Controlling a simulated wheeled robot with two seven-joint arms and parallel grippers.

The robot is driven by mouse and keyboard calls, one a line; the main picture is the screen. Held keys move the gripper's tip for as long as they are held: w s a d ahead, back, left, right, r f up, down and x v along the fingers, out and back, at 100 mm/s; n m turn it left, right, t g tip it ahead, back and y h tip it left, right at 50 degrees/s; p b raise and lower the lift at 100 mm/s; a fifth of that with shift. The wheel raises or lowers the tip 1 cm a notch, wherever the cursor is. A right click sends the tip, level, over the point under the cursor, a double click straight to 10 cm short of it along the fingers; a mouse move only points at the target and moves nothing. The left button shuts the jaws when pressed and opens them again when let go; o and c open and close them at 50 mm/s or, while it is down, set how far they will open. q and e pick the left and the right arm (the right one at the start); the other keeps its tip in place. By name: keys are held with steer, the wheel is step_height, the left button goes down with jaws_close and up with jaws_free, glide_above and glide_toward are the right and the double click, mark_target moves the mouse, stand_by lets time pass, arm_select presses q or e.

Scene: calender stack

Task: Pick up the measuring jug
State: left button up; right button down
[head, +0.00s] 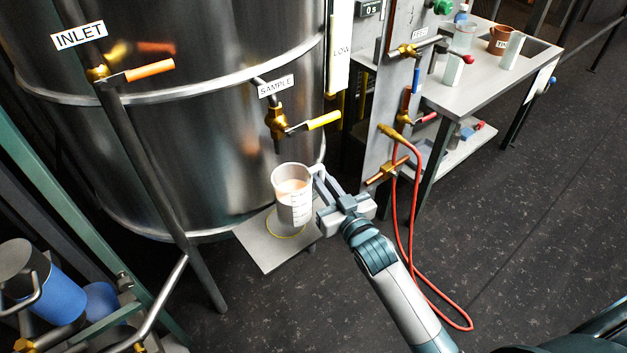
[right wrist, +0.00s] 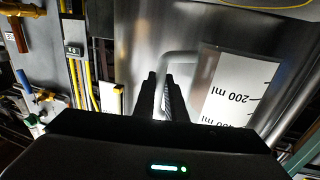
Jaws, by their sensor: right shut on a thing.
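The measuring jug (head: 291,195) is a clear, upright cup with a pale pinkish liquid and a white scale label. It is at the small grey shelf (head: 262,245) below the sample tap (head: 278,122), over a yellow ring mark; I cannot tell whether its base touches the shelf. My right gripper (head: 322,180) is shut on the jug's handle, on the jug's right side. In the right wrist view the closed fingers (right wrist: 165,98) meet the handle, and the jug's label (right wrist: 238,88) reads 200 ml upside down. My left gripper is not in view.
A large steel tank (head: 190,90) stands behind the jug, with an inlet valve (head: 130,74). A red hose (head: 412,260) hangs right of my arm. A side table (head: 470,85) with several vessels is at the upper right. Dark floor lies open at right.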

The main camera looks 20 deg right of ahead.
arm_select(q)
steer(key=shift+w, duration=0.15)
arm_select(e)
steer(key=s+d+r, duration=0.5)
steer(key=s, duration=0.1)
steer(key=shift+d, duration=0.4)
steer(key=shift+r, duration=0.1)
stand_by(0.3)
stand_by(0.5)
